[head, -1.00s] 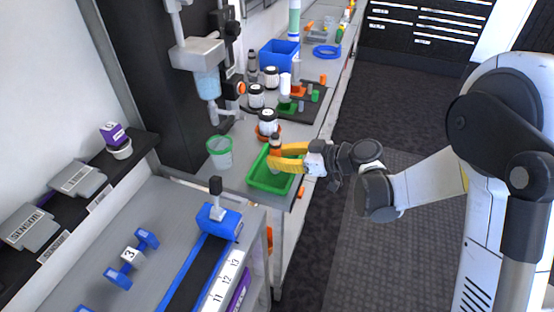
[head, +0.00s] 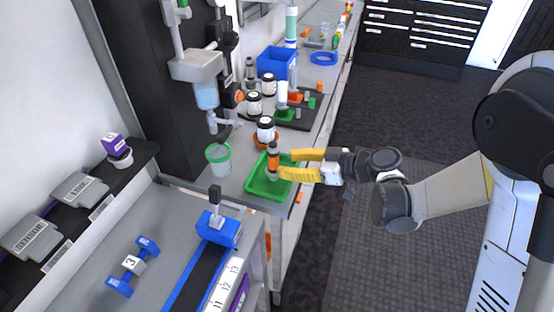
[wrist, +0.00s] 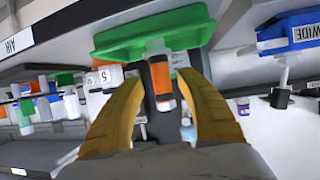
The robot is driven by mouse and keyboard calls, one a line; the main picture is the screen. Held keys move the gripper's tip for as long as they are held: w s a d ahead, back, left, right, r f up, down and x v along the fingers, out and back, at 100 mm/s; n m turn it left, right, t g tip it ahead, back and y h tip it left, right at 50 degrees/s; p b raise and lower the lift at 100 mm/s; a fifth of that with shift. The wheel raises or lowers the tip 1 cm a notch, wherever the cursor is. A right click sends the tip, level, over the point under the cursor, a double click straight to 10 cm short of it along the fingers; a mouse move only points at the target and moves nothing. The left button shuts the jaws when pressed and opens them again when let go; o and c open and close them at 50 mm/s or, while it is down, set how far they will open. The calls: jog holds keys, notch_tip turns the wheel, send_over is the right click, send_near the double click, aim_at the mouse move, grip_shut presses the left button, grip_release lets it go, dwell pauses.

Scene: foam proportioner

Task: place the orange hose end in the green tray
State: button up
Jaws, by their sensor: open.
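The green tray (head: 257,190) sits on the near end of the grey bench. The orange hose end (head: 273,160), an orange cylinder with a dark top and a grey lower part, stands about upright in the tray. My gripper (head: 287,164) has yellow fingers, spread apart, just to the right of the hose end. In the wrist view the hose end (wrist: 160,76) is seen ahead of the open fingers (wrist: 158,85), against the green tray (wrist: 115,43). It looks clear of both fingers. Its lower end is partly hidden in the head view.
A clear cup with a green rim (head: 219,160) stands left of the tray. A white jar (head: 266,129) with a black lid stands behind it. Farther back are a blue bin (head: 277,62) and a black board with several small parts. The aisle at right is free.

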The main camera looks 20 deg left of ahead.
jog(key=p+v, duration=0.1)
jog(key=v, duration=0.6)
jog(key=shift+p, duration=0.3)
jog(key=shift+d+r, duration=0.1)
jog(key=shift+d, duration=0.05)
jog(key=s+d+r+m+t+h, duration=0.2)
jog(key=s+d+m+h, duration=0.4)
jog(key=d, duration=0.5)
jog(key=s+d+r+m+t+h, duration=0.2)
jog(key=s+d+r+m+h, duration=0.3)
jog(key=s+d+m+h, duration=0.2)
jog(key=s+d+m, duration=0.2)
jog(key=s+d, duration=0.2)
jog(key=d, duration=0.1)
jog(key=shift+d, duration=0.35)
jog(key=shift+s+a+r, duration=0.1)
jog(key=shift+s, duration=0.05)
